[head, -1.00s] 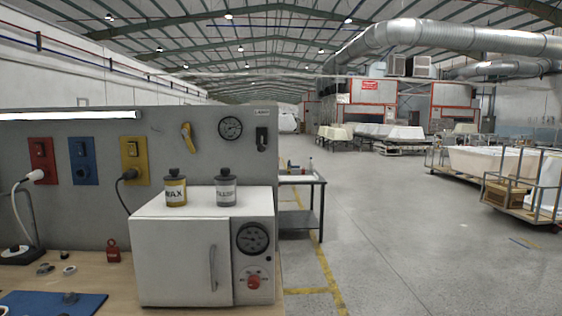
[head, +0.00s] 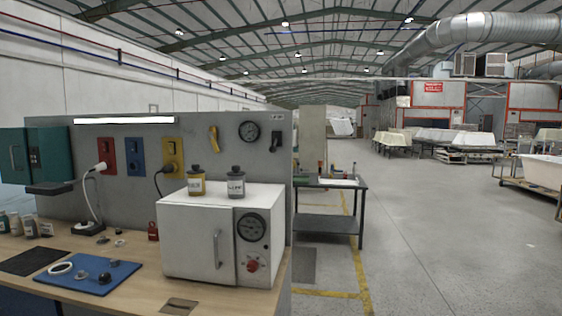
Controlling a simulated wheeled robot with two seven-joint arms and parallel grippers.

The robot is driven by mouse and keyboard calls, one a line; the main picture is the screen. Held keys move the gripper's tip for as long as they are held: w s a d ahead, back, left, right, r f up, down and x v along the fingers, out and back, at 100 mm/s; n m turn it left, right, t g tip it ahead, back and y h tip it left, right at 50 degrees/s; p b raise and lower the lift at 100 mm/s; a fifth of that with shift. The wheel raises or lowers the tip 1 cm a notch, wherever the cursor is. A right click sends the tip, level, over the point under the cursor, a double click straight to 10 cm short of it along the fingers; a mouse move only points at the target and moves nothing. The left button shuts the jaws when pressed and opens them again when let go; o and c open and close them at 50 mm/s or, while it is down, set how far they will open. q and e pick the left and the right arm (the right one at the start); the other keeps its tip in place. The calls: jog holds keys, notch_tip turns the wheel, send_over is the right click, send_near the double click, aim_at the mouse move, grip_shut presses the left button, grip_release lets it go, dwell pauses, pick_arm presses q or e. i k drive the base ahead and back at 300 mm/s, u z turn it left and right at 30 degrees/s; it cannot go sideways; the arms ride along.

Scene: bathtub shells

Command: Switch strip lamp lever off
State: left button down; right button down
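The strip lamp (head: 125,120) is a thin white bar, glowing, along the top edge of the grey back panel (head: 225,165). A small black lever switch (head: 276,142) is mounted near the panel's right end, with a small label plate (head: 277,116) above it. The lever is too small to tell its position clearly. A yellow handle (head: 213,138) and a round black gauge (head: 249,131) are on the panel to its left. Neither of my grippers is in view.
A white oven-like box (head: 190,237) stands on the wooden bench (head: 130,285) below the lever, with two jars (head: 236,183) on top. Red, blue and yellow sockets (head: 173,155) line the panel. Open grey floor (head: 430,240) and a dark table (head: 330,186) lie to the right.

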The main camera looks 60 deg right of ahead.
aim_at(273, 149)
jog(key=z, duration=1.25)
